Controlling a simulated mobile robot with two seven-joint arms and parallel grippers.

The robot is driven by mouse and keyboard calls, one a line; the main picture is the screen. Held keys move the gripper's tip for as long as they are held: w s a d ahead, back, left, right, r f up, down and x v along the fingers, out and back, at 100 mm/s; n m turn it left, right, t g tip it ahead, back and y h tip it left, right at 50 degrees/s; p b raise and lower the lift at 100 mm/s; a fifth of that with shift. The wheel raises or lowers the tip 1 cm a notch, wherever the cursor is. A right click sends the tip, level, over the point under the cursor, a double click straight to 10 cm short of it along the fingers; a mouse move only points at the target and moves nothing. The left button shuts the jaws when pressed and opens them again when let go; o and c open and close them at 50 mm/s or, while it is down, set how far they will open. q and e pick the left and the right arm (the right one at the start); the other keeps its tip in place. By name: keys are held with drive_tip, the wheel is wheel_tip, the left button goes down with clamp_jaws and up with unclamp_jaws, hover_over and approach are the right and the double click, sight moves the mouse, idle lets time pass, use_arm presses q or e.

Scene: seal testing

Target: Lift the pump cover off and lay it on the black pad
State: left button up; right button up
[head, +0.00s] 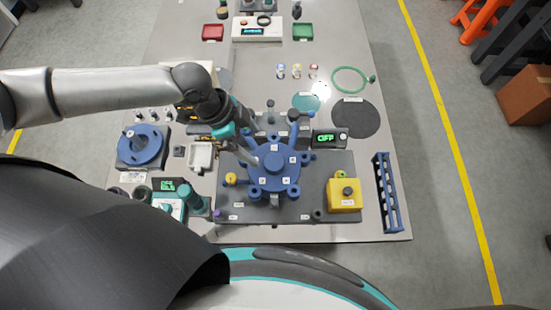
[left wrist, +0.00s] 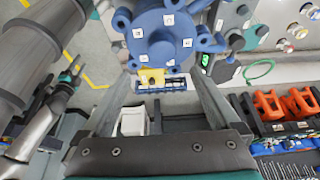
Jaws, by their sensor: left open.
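The blue pump cover (head: 274,161) sits on the pump on a dark base plate, with several lugs around its rim and small white labels on top. It also fills the top middle of the left wrist view (left wrist: 163,40). The black pad (head: 356,118) is a bare dark disc to the right of and behind the cover. My left gripper (head: 250,152) is open at the cover's left side. Its two fingers spread apart in the left wrist view, with the cover beyond them; contact cannot be told. A small, distant part of my right arm appears at the left of the wrist view (left wrist: 72,75).
A display reading OFF (head: 330,138) stands between cover and pad. A yellow box (head: 344,194) is at the front right, with a blue rack (head: 387,192) farther right. A green ring (head: 350,80) lies behind the pad. A blue round part (head: 142,146) is at the left.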

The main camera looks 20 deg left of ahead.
use_arm(q)
hover_over(272, 161)
drive_tip(key=s+a, duration=0.1)
drive_tip(key=a, duration=0.1)
wheel_tip(272, 161, down, 6)
drive_tip(key=shift+s+r, duration=0.1)
drive_tip(key=shift+r, duration=0.15)
drive_tip(key=shift+d+f, duration=0.2)
drive_tip(key=shift+f, duration=0.35)
drive_tip(key=shift+w+x, duration=0.15)
drive_tip(key=shift+x, duration=1.05)
drive_tip(key=shift+w+x, duration=0.15)
drive_tip(key=shift+x, duration=1.1)
drive_tip(key=shift+a, duration=0.1)
use_arm(e)
drive_tip(key=shift+w, duration=0.2)
drive_tip(key=shift+f, duration=0.1)
use_arm(q)
drive_tip(key=c, duration=0.3)
clamp_jaws()
use_arm(e)
drive_tip(key=shift+s+a, duration=0.1)
